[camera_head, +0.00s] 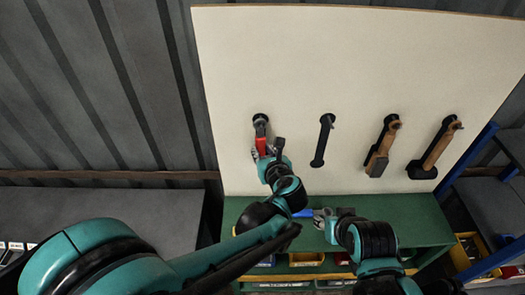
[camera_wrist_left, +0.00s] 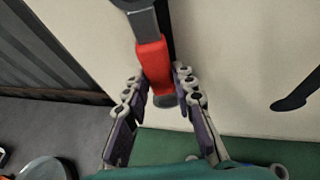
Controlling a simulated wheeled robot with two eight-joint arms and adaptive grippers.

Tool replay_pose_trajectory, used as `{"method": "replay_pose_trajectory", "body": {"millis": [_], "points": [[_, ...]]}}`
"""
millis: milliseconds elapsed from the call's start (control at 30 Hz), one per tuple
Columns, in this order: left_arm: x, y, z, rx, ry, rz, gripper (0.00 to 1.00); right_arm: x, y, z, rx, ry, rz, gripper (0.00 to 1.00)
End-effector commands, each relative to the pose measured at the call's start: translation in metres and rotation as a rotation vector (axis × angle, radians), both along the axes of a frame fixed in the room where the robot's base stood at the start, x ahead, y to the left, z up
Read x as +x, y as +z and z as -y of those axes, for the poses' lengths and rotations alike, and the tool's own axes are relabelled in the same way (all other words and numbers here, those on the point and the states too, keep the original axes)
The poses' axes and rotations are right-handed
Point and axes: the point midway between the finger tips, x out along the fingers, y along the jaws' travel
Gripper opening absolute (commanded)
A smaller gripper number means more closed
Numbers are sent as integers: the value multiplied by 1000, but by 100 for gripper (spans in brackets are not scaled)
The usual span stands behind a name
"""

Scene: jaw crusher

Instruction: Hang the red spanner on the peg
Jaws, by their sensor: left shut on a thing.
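The red spanner (camera_head: 261,139) is upright against the pale board, its dark head up at the leftmost black peg (camera_head: 259,117). Whether the spanner's head is around the peg or only in front of it, I cannot tell. My left gripper (camera_head: 266,152) is shut on the lower part of the spanner. In the left wrist view the red handle (camera_wrist_left: 153,62) runs up between the fingers of the left gripper (camera_wrist_left: 160,84), and the spanner's top is cut off. My right gripper (camera_head: 324,217) is low over the green bench; its jaws are unclear.
On the board (camera_head: 350,60) hang a black tool (camera_head: 322,142) and two wooden-handled tools (camera_head: 382,147) (camera_head: 435,150), right of the spanner. A green bench (camera_head: 400,212) stands below, with bins (camera_head: 306,259) under it. A grey surface (camera_head: 130,205) lies left.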

Motion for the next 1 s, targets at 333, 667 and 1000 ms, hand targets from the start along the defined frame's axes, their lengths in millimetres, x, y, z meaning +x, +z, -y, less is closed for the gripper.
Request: {"method": "replay_pose_trajectory", "body": {"millis": [333,667,1000], "points": [[0,0,0,0,0,0,49,0,0,0,0,0,0,40],[-28,12,8,1,-4,1,49,0,0,0,0,0,0,40],[-90,38,25,1,-4,0,49,0,0,0,0,0,0,40]]}}
